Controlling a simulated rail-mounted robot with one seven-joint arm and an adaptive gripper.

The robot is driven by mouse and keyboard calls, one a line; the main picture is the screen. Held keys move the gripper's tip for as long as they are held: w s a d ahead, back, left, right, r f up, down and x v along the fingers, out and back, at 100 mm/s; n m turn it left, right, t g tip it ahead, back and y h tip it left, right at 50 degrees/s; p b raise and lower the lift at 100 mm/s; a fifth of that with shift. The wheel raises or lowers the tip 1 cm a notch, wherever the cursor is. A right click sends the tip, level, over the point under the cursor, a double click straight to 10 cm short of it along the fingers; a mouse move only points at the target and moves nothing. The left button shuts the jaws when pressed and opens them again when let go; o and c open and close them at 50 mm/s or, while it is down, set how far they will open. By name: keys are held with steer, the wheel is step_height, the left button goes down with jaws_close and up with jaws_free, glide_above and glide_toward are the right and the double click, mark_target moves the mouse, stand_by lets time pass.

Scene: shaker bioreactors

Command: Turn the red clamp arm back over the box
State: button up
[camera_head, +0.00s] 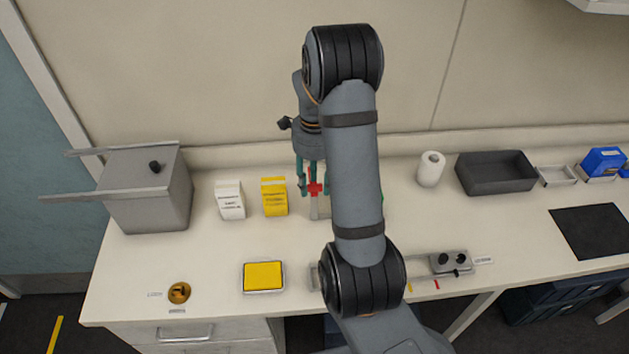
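The fingers look open; whether either one touches the red piece is too small to tell. My own arm covers the area just right of the clamp, so most of the box under or beside it is hidden. A bit of green shows at my arm's right edge.
A white carton (230,200) and a yellow carton (274,196) stand close left of the gripper. A grey lidded tank (150,205) is at far left. A yellow pad (263,276) lies in front. A white roll (430,169) and dark tray (495,174) are right.

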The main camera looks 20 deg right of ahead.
steer(key=shift+f, duration=0.25)
steer(key=shift+c, duration=0.7)
steer(key=c, duration=0.7)
jaws_close()
